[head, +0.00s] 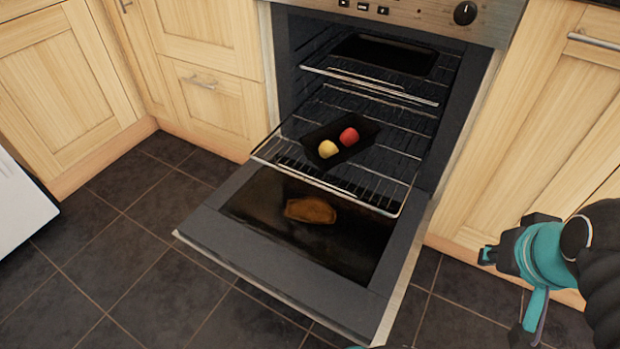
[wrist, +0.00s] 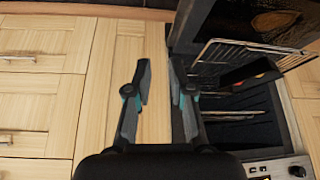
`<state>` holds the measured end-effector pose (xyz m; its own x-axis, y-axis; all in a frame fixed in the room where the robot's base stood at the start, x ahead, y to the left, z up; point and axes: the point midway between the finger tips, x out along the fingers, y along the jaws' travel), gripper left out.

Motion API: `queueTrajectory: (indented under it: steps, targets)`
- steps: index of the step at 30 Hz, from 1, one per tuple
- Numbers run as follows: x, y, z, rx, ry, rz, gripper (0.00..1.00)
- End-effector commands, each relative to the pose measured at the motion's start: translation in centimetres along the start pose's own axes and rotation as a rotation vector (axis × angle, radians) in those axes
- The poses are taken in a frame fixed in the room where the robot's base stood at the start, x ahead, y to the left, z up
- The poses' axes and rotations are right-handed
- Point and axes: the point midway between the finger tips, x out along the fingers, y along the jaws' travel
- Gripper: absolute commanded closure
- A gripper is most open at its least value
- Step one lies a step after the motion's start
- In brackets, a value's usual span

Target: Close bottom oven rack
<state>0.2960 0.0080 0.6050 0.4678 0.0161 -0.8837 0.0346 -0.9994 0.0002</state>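The oven (head: 485,28) stands with its door (head: 240,225) folded down and open. The bottom oven rack (head: 404,184) is slid partway out over the door. A dark tray (head: 318,158) on this rack holds a yellow item (head: 328,149) and a red item (head: 349,137). My gripper (head: 508,290) is to the right of the open door, in front of the right cabinet, apart from the rack. In the wrist view my gripper (wrist: 160,80) is open, with nothing between its fingers. The rack (wrist: 225,45) shows to its right there.
An upper rack (head: 370,83) with a dark pan (head: 385,54) is inside the oven. A brown item (head: 310,210) lies on or shows over the open door. Wooden cabinets (head: 205,45) flank the oven. A white object (head: 20,205) stands at left. Tiled floor (head: 130,270) is clear in front.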

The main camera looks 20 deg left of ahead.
Motion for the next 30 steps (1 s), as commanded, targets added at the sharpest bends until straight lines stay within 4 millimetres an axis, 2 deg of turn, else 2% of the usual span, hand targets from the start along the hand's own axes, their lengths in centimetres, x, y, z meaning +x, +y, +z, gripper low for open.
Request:
queueTrajectory:
  steps: [5, 17, 23, 30]
  targets:
    - [2.0, -3.3, 0.1, -0.122, -0.089, -0.058, 1.0]
    - [5.5, -13.7, -2.8, -0.535, -0.234, -0.142, 1.0]
    - [7.1, -19.8, -3.8, -0.879, -0.266, -0.175, 1.0]
    - [9.1, -27.9, -4.1, -1.402, -0.269, -0.221, 1.0]
